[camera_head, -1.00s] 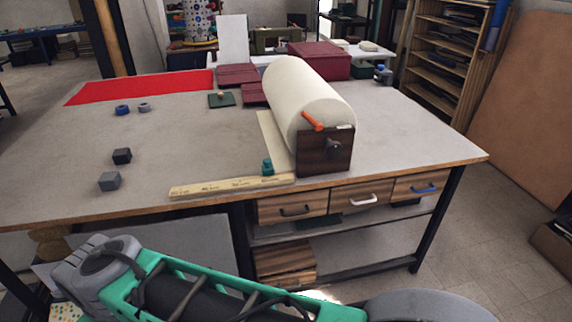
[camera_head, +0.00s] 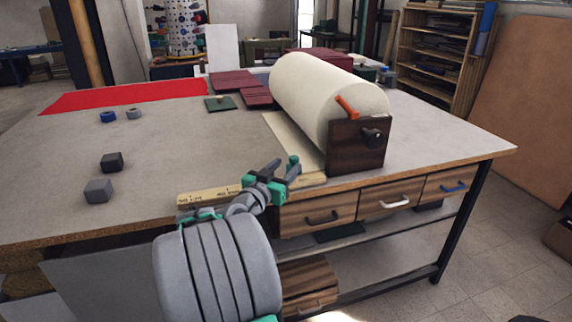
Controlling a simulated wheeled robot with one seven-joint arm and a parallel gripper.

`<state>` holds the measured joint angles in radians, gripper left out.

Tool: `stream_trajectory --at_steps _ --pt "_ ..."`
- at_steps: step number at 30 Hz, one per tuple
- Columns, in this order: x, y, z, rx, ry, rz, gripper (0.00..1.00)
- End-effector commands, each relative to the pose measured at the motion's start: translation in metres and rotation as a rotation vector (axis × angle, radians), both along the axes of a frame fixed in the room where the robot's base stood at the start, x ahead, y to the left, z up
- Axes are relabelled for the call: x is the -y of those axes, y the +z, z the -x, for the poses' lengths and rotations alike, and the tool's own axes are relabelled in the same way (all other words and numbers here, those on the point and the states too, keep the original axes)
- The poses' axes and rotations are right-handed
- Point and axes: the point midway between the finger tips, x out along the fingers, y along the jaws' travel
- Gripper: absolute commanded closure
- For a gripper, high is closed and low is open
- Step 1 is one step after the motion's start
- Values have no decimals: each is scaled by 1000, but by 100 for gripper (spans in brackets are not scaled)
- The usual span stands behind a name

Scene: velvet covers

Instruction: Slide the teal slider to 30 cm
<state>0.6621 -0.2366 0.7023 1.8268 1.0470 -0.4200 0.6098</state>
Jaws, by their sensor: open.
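The teal slider (camera_head: 293,160) stands on the wooden ruler (camera_head: 212,195) along the table's front edge, near the ruler's right end and the fabric roll's end block. My gripper (camera_head: 284,172) is open, with its fingers right by the slider. Whether they touch it or stand around it I cannot tell. My gripper and wrist cover the middle of the ruler, so its marks there are hidden; only some marks show at its left part, too small to read surely.
A cream fabric roll (camera_head: 325,95) with a dark wooden end block (camera_head: 356,147) and orange handle (camera_head: 346,107) stands just right of the slider. Two dark blocks (camera_head: 112,162) (camera_head: 98,190) sit at left. Drawers (camera_head: 385,203) are under the table's front edge. The table's middle is clear.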

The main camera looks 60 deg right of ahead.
Motion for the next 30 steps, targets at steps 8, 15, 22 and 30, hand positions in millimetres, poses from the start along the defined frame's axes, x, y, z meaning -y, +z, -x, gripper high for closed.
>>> stream_trajectory --at_steps 8,15,22,30 --pt "50 1 0 0 -1 -3 53" --pt "59 1 -1 -1 3 -3 53" --pt "59 1 -1 -1 3 -4 64" --pt "59 0 -1 -1 3 -4 86"
